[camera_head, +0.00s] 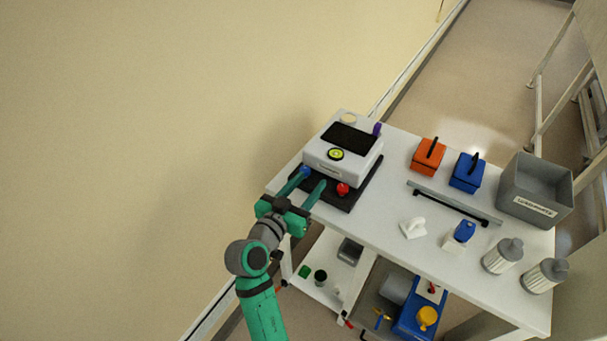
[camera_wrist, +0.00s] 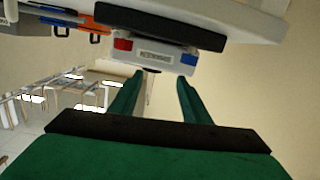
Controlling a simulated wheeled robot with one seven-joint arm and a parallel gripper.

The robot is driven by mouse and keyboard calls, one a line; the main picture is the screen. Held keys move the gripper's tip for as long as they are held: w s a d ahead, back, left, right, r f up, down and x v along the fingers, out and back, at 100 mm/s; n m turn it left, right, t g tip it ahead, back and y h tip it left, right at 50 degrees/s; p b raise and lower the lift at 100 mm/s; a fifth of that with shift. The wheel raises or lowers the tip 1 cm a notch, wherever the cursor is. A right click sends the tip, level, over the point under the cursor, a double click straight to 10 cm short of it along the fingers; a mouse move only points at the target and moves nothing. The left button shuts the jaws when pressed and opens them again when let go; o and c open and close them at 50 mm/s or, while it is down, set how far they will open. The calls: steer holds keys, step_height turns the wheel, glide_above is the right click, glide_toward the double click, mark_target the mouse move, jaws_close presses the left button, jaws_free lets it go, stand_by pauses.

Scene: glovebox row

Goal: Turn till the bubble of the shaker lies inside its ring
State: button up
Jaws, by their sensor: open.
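The shaker (camera_head: 345,165) is a white box with a black panel on top, standing on a black plate (camera_head: 357,192). Its round yellow-green level (camera_head: 336,154) has a dark rim; the bubble's exact place in the ring is too small to tell. A blue knob (camera_head: 305,171) is at its front left and a red knob (camera_head: 342,189) at its front right. My gripper (camera_head: 312,179) is open and empty, one fingertip close to the blue knob; I cannot tell whether they touch. In the wrist view the fingers (camera_wrist: 160,78) point towards the blue knob (camera_wrist: 187,60) and red knob (camera_wrist: 122,44).
The white bench top (camera_head: 385,225) also holds an orange box (camera_head: 428,157), a blue box (camera_head: 467,172), a grey bin (camera_head: 536,190), a black-and-grey bar (camera_head: 452,202) and two grey-capped bottles (camera_head: 503,255). A wall (camera_head: 150,120) is at the left. The bench front is clear near the black plate.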

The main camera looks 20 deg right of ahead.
mark_target(303, 182)
steer(key=s+a+f+n+t+y, duration=0.3)
steer(key=a+t+y, duration=0.1)
steer(key=t, duration=0.1)
steer(key=x, duration=1.1)
steer(key=shift+f, duration=0.25)
steer(key=shift+c, duration=0.6)
steer(key=c, duration=0.9)
